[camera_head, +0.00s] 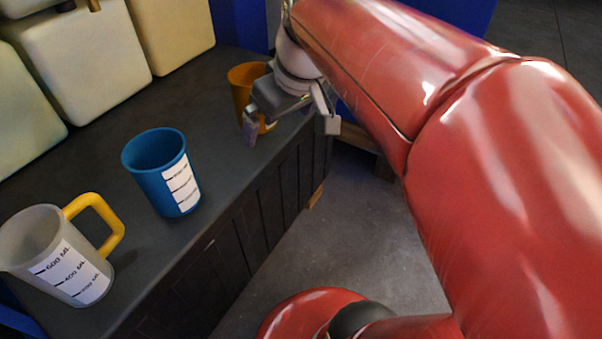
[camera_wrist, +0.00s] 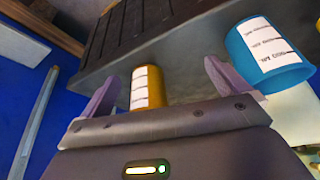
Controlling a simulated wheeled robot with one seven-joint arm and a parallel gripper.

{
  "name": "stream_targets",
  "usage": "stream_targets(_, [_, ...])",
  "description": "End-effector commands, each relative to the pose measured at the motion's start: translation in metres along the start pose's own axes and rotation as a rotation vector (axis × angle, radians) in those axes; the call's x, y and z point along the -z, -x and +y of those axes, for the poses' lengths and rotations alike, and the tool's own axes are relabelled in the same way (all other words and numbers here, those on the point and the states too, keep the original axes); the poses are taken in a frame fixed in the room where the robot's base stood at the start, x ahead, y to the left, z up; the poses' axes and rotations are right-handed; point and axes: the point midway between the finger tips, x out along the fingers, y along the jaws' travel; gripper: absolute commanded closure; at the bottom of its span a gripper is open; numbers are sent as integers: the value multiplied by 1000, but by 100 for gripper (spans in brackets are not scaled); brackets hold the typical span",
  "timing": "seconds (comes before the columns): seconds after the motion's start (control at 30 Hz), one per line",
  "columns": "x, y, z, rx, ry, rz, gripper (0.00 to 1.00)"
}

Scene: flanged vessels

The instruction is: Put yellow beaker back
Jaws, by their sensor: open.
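The yellow beaker (camera_head: 246,76) stands upright at the far end of the dark counter in the head view, partly hidden behind my gripper. It has a white label with markings. My gripper (camera_head: 290,128) is open, in front of it. In the wrist view the yellow beaker (camera_wrist: 146,90) shows beyond and between the two spread fingers of my gripper (camera_wrist: 160,88). I cannot tell whether either finger touches it.
A blue beaker (camera_head: 163,172) stands mid-counter and also shows in the wrist view (camera_wrist: 268,55). A clear jug (camera_head: 55,255) with a yellow handle stands nearest on the counter (camera_head: 120,190). Pale containers (camera_head: 85,55) line the back. The counter's front edge drops to the floor.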

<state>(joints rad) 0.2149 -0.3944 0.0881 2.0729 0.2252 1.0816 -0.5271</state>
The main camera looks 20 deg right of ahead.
Motion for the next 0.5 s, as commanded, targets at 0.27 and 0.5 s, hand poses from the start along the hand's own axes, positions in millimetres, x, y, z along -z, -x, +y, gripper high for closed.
stream_targets(0.27, [-106, -24, -29, -117, -255, 54, 0])
stream_targets(0.5, [-123, -31, -31, -129, -305, 68, 0])
